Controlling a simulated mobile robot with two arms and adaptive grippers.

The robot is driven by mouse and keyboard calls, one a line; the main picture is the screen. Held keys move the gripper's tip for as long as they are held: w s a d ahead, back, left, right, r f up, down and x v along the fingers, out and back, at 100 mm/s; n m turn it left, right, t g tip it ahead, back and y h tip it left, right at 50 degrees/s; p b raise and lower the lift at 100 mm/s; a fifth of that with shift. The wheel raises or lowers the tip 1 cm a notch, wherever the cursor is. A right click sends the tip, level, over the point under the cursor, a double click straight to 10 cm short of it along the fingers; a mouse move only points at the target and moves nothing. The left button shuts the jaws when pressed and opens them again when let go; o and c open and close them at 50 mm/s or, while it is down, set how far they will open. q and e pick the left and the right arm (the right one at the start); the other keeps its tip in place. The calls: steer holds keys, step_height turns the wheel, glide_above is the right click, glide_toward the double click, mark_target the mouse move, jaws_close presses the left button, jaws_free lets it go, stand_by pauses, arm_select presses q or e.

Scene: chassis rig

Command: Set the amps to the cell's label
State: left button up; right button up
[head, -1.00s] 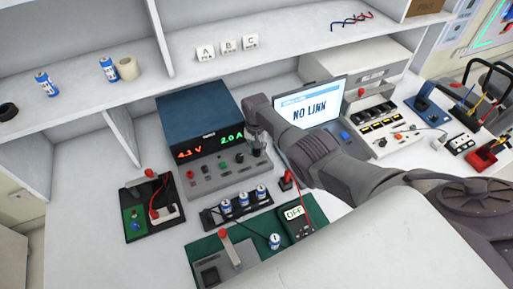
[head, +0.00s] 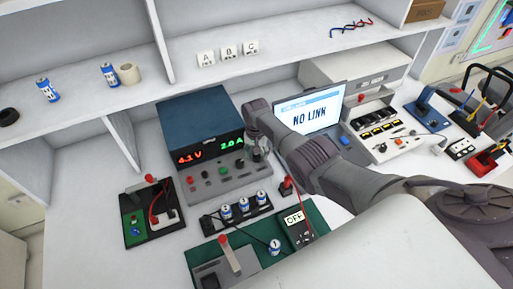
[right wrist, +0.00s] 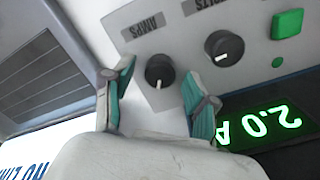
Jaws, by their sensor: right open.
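The blue power supply (head: 200,118) reads about 4.1 V in red and 2.0 A in green. Its grey front panel carries knobs and buttons. In the right wrist view, the black AMPS knob (right wrist: 160,71) lies between the open teal fingertips of my right gripper (right wrist: 158,80), with gaps to both sides. In the head view my right gripper (head: 256,150) is over the right end of that panel and partly hides it. Several blue-and-white cells (head: 244,204) stand in a black holder, and one cell (head: 274,246) is on the green mat (head: 316,212). Their label text is too small to read.
The black VOLTS knob (right wrist: 224,47) sits beside the AMPS knob. A laptop (head: 318,108) showing NO LINK stands right of the supply. A meter (head: 297,226) reading OFF is in front. A black board with red wires (head: 152,212) lies left. The bench's left front is clear.

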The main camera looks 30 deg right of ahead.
step_height(320, 180, up, 12)
stand_by(0.5)
steer(key=shift+a+f, duration=0.1)
